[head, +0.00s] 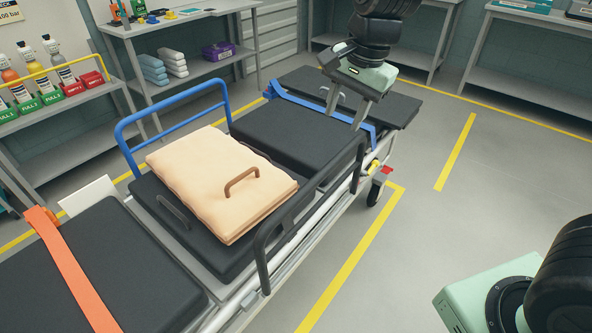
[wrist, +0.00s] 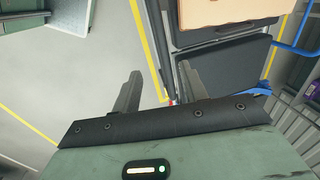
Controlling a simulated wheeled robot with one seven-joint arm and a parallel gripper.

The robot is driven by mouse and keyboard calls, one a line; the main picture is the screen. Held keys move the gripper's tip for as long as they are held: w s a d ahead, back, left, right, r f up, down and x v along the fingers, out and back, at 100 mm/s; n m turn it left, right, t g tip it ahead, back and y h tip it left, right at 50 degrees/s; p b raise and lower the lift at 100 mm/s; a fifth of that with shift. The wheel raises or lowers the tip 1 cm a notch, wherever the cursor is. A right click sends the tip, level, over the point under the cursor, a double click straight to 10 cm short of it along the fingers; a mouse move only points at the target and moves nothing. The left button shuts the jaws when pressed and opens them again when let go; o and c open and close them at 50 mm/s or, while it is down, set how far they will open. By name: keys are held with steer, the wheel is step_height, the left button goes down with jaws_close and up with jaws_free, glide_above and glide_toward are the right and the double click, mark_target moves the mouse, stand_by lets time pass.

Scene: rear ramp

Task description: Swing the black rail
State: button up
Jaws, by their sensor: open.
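The black rail (head: 315,188) stands raised along the near long side of the stretcher, a dark rounded tube frame. In the wrist view the black rail (wrist: 157,35) runs away from between the fingers. My gripper (head: 343,119) is over the far end of the stretcher, pointing down, with its two fingers apart and nothing seen between them. In the head view one fingertip lies close to the rail's far end; I cannot tell whether they touch. My gripper also shows in the wrist view (wrist: 160,72), its fingers spread.
A blue rail (head: 170,115) stands on the stretcher's opposite side. A tan cushion (head: 215,180) with a brown handle lies on the dark mattress. An orange strap (head: 72,270) crosses the near end. Shelves line the walls. Floor right of the stretcher is clear.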

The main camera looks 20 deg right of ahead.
mark_target(323, 172)
steer(key=w+f, duration=0.1)
steer(key=f, duration=0.4)
steer(key=w+a+f+b, duration=0.1)
steer(key=f, duration=0.5)
steer(key=w+a+f+b, duration=0.1)
steer(key=f, duration=0.5)
jaws_close()
